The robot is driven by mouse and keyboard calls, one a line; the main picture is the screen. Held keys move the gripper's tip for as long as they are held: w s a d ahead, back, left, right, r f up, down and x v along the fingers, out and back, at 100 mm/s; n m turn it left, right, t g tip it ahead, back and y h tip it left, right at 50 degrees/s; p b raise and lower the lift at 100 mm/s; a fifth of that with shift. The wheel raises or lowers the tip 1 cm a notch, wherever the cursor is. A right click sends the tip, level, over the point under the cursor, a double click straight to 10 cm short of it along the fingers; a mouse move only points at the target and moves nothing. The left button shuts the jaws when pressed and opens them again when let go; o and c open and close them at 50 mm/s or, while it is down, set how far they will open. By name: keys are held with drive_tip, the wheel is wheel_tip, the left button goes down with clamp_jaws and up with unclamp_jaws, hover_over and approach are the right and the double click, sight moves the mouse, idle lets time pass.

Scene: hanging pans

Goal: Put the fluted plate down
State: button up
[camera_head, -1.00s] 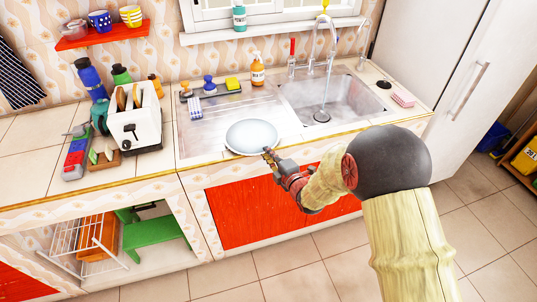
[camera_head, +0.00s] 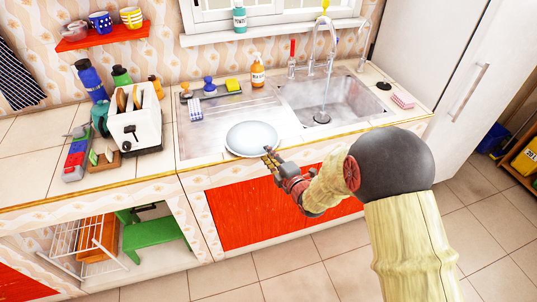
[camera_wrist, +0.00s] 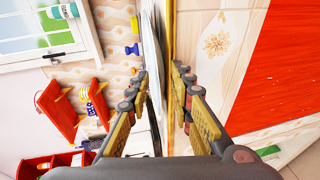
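The fluted plate (camera_head: 252,138) is a pale grey-white round plate. It lies flat on the front edge of the sink's drainboard (camera_head: 190,140), left of the basin. My gripper (camera_head: 269,154) is at the plate's front right rim, by the counter's front edge. In the wrist view my gripper (camera_wrist: 161,72) has its two fingers apart, with a gap between them. The plate (camera_wrist: 153,50) shows there nearly edge-on, beside the left finger. Whether a finger touches the rim is hard to tell.
The sink basin (camera_head: 325,100) with running tap is right of the plate. A white toaster (camera_head: 136,122) stands left. Bottles, a sponge (camera_head: 232,84) and a brush line the back. Red cupboard doors (camera_head: 240,212) are below the counter.

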drive_tip(key=p+v, duration=0.2)
drive_tip(key=v, duration=0.9)
drive_tip(key=s+d+r+m+g+h, duration=0.3)
drive_tip(key=d+r+m+h, duration=0.3)
drive_tip(key=d+r+m, duration=0.6)
drive_tip(key=s+r+m+g, duration=0.2)
drive_tip(key=s+m, duration=0.1)
drive_tip(key=s, duration=0.5)
drive_tip(key=s+r+m+g, duration=0.1)
drive_tip(key=s+r+m, duration=0.2)
drive_tip(key=s, duration=0.6)
drive_tip(key=s+r+m+g+h, duration=0.1)
drive_tip(key=s+m, duration=0.3)
drive_tip(key=s, duration=0.4)
drive_tip(key=shift+s+d+r+m+g, duration=0.15)
drive_tip(key=shift+s+r+m+g, duration=0.25)
drive_tip(key=shift+r+g, duration=0.4)
drive_tip(key=shift+w, duration=0.1)
